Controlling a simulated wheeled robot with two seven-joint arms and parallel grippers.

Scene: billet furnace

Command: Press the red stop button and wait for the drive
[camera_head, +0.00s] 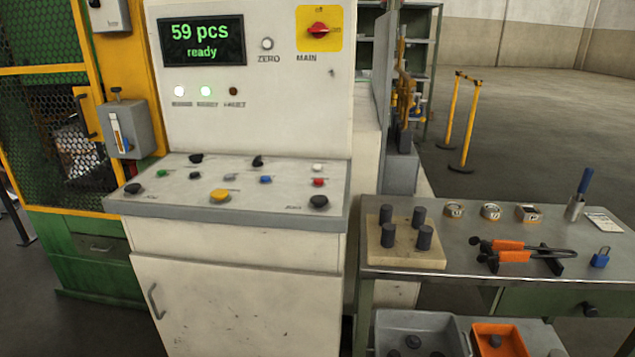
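A small red button (318,182) sits on the right part of the sloping control panel (180,187), just below a white button (317,168). I take it for the stop button; its label is too small to read. The display (202,41) above reads "59 pcs ready" in green. Two lamps glow white-green, the left one (179,91) and the middle one (205,91); the third lamp (234,91) is dark. Neither of my grippers shows in the head view.
The panel also carries a yellow button (219,196), a blue button (266,179), a green button (162,173) and several black knobs. A red main switch (318,29) is on the upright face. A metal bench (465,260) with tools stands at the right. Space above the panel is clear.

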